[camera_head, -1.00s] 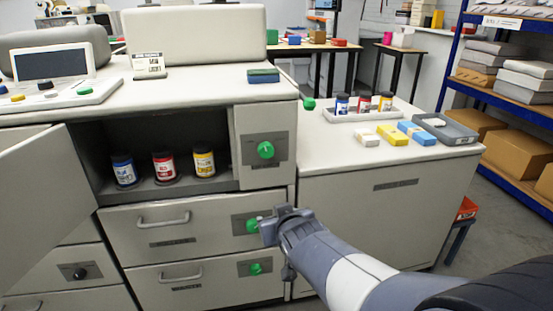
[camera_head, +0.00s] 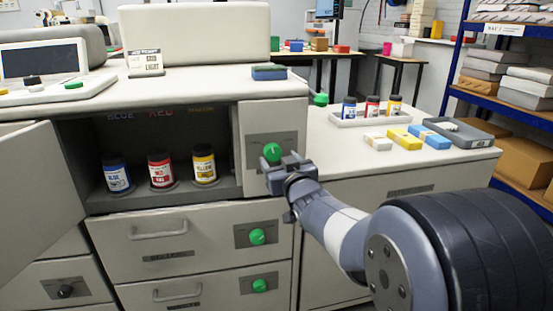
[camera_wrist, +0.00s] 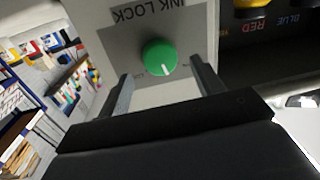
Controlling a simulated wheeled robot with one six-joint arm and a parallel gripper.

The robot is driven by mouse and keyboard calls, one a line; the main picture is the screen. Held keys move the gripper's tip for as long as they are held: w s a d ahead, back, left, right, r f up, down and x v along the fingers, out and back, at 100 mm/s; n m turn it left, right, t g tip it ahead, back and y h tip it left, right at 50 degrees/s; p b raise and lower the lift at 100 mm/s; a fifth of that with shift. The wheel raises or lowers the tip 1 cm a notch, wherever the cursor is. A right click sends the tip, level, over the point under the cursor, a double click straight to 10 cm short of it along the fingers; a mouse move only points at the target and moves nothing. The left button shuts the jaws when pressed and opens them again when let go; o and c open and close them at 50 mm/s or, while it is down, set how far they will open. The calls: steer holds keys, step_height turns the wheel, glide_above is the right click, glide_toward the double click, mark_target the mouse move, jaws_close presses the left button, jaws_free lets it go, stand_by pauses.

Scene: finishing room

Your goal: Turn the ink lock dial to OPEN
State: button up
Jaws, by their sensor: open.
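The ink lock dial is a round green knob (camera_head: 272,152) with a white pointer line, set on a grey plate on the machine's upper right front panel. In the wrist view the dial (camera_wrist: 159,57) sits beneath upside-down INK LOCK lettering. Its pointer line runs toward the lower part of the knob there; the small position marks are too blurred to read. My gripper (camera_head: 280,165) is just in front of the dial and hides its lower edge in the head view. In the wrist view my gripper (camera_wrist: 162,92) has its fingers apart, with the dial between and beyond them, not gripped.
An open compartment left of the dial holds a blue jar (camera_head: 117,176), a red jar (camera_head: 160,170) and a yellow jar (camera_head: 204,164). Its door (camera_head: 28,190) hangs open at left. Two drawers below have green knobs (camera_head: 257,237). A side counter (camera_head: 320,148) at right holds jars and blocks.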

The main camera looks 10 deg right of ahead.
mark_target(274, 154)
steer(key=shift+w+a, duration=0.2)
steer(key=shift+w, duration=1.45)
steer(key=shift+c, duration=0.4)
steer(key=c, duration=0.9)
